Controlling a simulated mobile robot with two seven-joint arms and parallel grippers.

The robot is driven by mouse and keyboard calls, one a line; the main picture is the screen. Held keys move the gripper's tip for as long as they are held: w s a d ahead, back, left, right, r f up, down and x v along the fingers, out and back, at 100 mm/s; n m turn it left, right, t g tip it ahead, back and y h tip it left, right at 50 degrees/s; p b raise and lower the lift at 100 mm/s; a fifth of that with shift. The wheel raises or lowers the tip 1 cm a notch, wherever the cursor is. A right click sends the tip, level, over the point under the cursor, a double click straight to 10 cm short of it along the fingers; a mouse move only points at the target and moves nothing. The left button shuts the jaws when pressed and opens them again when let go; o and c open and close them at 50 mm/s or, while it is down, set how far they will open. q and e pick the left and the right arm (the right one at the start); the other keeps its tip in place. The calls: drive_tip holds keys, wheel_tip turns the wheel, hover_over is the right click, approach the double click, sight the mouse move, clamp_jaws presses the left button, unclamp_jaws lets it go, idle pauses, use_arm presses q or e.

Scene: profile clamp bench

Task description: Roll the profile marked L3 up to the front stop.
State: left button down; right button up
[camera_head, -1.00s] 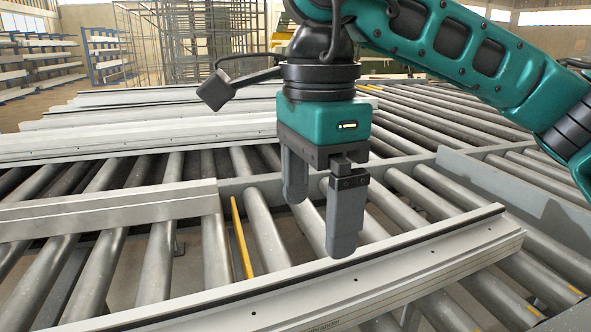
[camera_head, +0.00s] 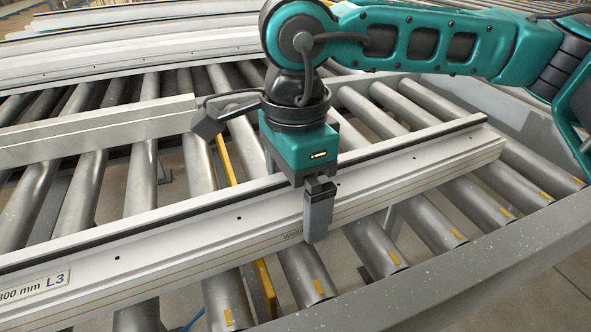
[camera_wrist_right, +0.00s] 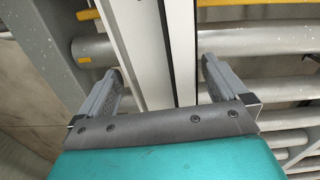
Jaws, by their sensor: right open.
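The profile marked L3 (camera_head: 225,222) is a long pale bar with a dark groove, lying across the rollers in the head view. Its label, ending in "L3" (camera_head: 54,280), shows at the lower left. My right gripper (camera_head: 316,215) is open and lowered over the profile. One finger hangs at the profile's front face; the other is hidden in the head view. In the right wrist view the gripper (camera_wrist_right: 160,88) has one finger on each side of the profile (camera_wrist_right: 148,45), with gaps visible. I cannot surely identify the front stop. My left gripper is not in view.
A speckled grey rail (camera_head: 455,272) runs along the front of the roller bed. Bare rollers (camera_head: 375,245) lie between it and the profile. A shorter pale bar (camera_head: 90,135) lies behind at left, and more profiles (camera_head: 130,45) lie at the back.

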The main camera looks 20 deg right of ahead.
sight(295, 199)
drive_tip(key=shift+f, duration=0.1)
drive_tip(key=shift+c, duration=0.3)
drive_tip(key=c, duration=1.8)
drive_tip(key=shift+m+b, duration=0.35)
drive_tip(key=shift+m, duration=0.25)
drive_tip(key=o, duration=1.9)
drive_tip(key=shift+c, duration=0.2)
wheel_tip(295, 199, up, 13)
